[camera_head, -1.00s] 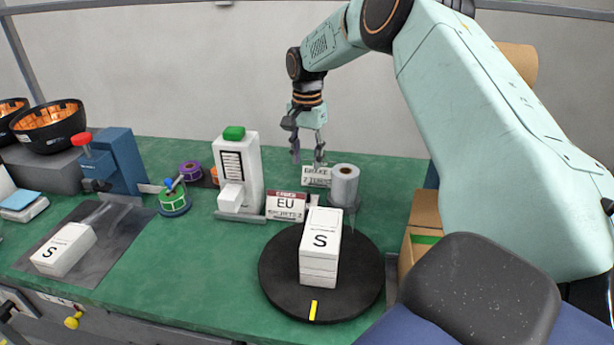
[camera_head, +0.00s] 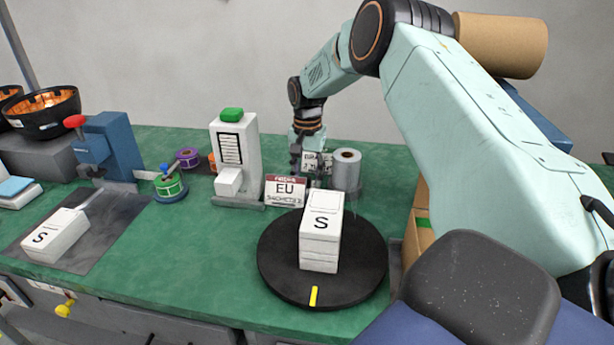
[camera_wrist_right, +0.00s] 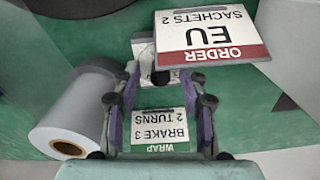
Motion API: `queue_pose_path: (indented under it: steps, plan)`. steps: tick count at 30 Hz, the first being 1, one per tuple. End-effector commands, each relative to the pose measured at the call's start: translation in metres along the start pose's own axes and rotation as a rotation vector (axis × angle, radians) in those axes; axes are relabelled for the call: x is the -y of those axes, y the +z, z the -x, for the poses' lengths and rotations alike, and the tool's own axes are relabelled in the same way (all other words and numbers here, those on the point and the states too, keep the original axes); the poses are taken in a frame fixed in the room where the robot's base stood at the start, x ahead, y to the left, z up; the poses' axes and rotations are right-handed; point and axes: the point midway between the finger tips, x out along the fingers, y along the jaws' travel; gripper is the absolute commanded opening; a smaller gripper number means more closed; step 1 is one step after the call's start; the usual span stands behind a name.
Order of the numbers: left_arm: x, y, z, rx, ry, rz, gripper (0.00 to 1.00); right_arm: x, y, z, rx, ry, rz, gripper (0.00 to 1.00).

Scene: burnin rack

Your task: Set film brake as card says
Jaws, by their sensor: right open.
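The wrap card (camera_wrist_right: 160,130) shows upside down in the right wrist view and reads "BRAKE 3, 2 TURNS". In the head view the card (camera_head: 318,160) is partly hidden by my right gripper. The grey film roll (camera_head: 346,168) stands upright just right of it, and also shows in the wrist view (camera_wrist_right: 75,118). My right gripper (camera_head: 307,170) points down behind the order card, left of the roll. In the wrist view its fingers (camera_wrist_right: 160,112) are apart, with the wrap card visible between and beyond them. The brake itself I cannot make out. My left gripper is out of view.
The order card (camera_head: 285,191) reads "EU, SACHETS 2" and stands close in front of my right gripper. A black turntable (camera_head: 275,270) carries stacked white boxes (camera_head: 321,235). A white device with a green top (camera_head: 235,150) stands to the left.

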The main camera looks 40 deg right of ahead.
Motion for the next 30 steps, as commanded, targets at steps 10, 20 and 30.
queue_pose_path:
  steps: [10,20,30]
  plan:
    - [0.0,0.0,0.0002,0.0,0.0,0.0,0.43,0.0002,0.0,0.0002,0.0,0.0,0.0,0.31]
    - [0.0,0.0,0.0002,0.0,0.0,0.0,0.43,0.0002,0.0,0.0003,0.0,0.0,0.0,0.03]
    - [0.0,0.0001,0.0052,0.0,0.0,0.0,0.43,-0.0001,0.0002,0.0015,0.001,0.001,-0.018,0.0]
